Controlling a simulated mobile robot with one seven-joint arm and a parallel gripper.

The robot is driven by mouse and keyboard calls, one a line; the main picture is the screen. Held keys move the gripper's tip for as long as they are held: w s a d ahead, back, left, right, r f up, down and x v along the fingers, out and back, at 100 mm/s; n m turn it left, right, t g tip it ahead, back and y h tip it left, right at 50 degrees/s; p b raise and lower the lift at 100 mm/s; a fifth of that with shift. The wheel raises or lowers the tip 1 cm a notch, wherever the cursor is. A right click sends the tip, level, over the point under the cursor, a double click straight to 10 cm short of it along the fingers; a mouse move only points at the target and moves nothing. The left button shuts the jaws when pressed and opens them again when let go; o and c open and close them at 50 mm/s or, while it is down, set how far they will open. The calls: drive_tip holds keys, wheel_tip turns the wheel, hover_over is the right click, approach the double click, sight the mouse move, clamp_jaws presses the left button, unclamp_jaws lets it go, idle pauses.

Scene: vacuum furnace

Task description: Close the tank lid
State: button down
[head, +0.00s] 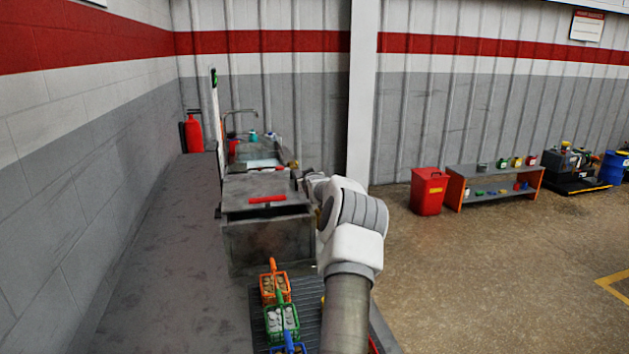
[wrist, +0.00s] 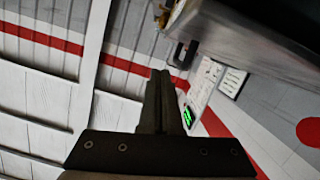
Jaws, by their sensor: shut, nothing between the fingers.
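The tank (head: 266,243) is a dark grey metal box on the left-hand bench in the head view. Its lid (head: 240,190) is a grey plate with a red handle bar (head: 268,199) near its front edge. My gripper (wrist: 164,76) is shut and empty in the wrist view. Its fingers point towards the wall, below a grey metal edge (wrist: 250,45) with a dark handle (wrist: 183,53).
Orange and green baskets (head: 275,285) (head: 283,322) stand before the tank. A sink with a faucet (head: 240,112) and a red extinguisher (head: 193,134) are behind it. A red bin (head: 429,191) and a low shelf (head: 494,171) stand right.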

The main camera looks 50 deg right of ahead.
drive_tip(key=shift+s+d+b+v, duration=0.1)
drive_tip(key=shift+b+v, duration=0.25)
drive_tip(key=shift+v, duration=2.05)
drive_tip(key=shift+s+d+b+v, duration=0.15)
drive_tip(key=shift+b+v, duration=0.2)
drive_tip(key=shift+v, duration=2)
